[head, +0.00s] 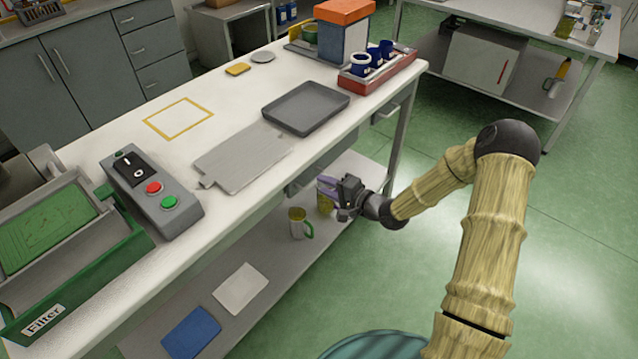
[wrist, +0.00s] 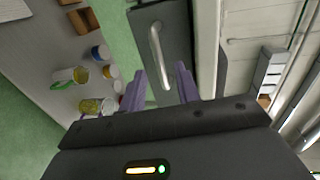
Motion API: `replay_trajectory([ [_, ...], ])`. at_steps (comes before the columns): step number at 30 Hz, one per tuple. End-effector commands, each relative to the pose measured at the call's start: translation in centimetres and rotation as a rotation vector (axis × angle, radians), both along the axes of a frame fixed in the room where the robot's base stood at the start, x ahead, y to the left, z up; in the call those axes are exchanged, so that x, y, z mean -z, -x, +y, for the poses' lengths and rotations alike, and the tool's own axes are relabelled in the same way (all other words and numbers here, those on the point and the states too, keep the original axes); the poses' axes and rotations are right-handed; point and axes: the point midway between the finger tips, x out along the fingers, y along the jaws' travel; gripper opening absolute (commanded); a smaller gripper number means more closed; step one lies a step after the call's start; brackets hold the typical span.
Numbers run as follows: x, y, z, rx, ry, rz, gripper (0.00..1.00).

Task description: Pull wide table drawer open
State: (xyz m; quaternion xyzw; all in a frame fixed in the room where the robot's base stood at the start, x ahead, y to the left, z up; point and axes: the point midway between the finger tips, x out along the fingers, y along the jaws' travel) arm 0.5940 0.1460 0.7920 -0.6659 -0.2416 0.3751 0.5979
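The wide table drawer is a dark grey front (head: 303,181) under the near edge of the white table (head: 225,205) in the head view, partly hidden by my gripper. It looks closed. In the wrist view its front (wrist: 181,28) fills the upper middle and carries a pale metal bar handle (wrist: 156,45). My gripper (head: 325,184) is at the drawer front, below the tabletop edge. In the wrist view its purple fingers (wrist: 161,70) are apart, with the lower end of the handle between them. I cannot tell whether they touch it.
A smaller drawer (head: 385,108) sits further right under the tabletop. Mugs, including a green-handled one (head: 298,224), stand on the lower shelf (head: 250,255) beneath my gripper. A grey tray (head: 306,107) and a control box (head: 150,193) are on top. Green floor (head: 440,140) is clear to the right.

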Motion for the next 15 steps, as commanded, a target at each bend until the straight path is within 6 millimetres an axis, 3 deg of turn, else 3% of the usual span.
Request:
replay_trajectory([
  [6,0.6,-1.6,2.2,-0.001,-0.001,0.0,0.32],
  [15,0.7,-1.9,2.4,0.0,-0.001,0.001,0.32],
])
